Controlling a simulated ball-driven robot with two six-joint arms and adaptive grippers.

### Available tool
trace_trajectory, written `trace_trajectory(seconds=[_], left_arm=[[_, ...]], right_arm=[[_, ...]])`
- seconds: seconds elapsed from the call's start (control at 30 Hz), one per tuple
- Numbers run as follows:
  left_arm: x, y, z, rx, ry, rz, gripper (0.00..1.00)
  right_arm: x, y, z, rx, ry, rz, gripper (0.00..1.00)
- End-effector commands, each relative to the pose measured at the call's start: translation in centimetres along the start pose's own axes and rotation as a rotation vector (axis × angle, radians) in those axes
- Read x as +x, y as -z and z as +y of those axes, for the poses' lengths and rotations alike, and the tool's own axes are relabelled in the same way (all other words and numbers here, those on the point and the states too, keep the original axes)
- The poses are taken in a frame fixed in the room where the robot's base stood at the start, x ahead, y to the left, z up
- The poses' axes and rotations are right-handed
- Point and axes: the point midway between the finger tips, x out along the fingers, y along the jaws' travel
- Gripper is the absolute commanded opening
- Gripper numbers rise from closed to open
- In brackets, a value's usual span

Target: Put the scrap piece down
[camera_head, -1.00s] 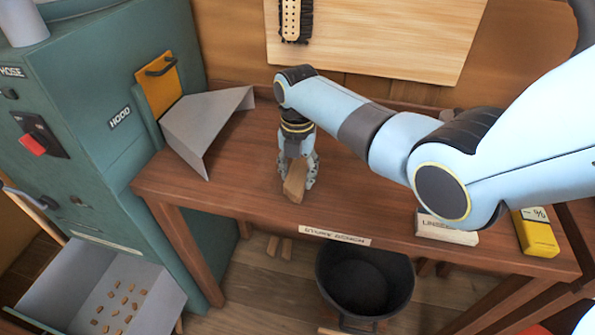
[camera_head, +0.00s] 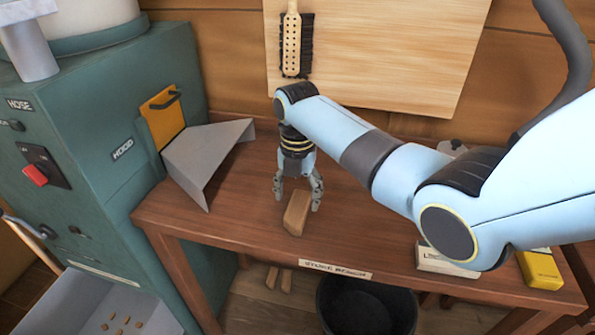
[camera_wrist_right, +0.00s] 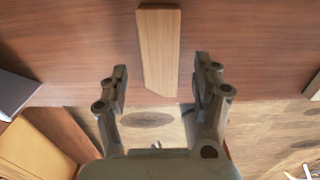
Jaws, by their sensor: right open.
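The scrap piece (camera_head: 297,212) is a small brown wooden block lying on the bench (camera_head: 225,222) near its front edge. In the right wrist view the scrap piece (camera_wrist_right: 158,48) lies ahead of the fingers, with a gap on both sides. My right gripper (camera_head: 297,203) is open, its fingers pointing down behind and around the block in the head view. In the right wrist view my right gripper (camera_wrist_right: 160,80) shows both fingers spread and nothing between the pads. My left gripper is not in the pictures.
A grey sheet-metal hood (camera_head: 205,158) stands left on the bench, beside the green machine (camera_head: 90,130). A white box (camera_head: 445,262) and a yellow box (camera_head: 541,269) lie at the right. A black bucket (camera_head: 367,308) stands below the front edge.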

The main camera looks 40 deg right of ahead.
Motion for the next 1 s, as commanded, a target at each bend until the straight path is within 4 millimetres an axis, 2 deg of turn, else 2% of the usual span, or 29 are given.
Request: trace_trajectory(seconds=[0.03, 0.2, 0.4, 0.57, 1.0], left_arm=[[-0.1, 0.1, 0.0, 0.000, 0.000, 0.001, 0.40], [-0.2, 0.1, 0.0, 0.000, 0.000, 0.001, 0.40], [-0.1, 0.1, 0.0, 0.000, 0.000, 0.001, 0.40], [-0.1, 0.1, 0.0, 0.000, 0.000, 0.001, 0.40], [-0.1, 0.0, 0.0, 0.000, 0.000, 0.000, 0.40]], right_arm=[[-1.3, -0.1, 0.1, 0.000, -0.004, -0.004, 0.66], [-5.0, -0.1, 0.1, 0.000, -0.003, -0.002, 0.66], [-7.8, -0.1, 0.0, 0.000, -0.001, -0.001, 0.66], [-8.4, 0.0, 0.0, 0.000, 0.000, 0.000, 0.66], [-8.4, 0.0, 0.0, 0.001, 0.000, 0.000, 0.66]])
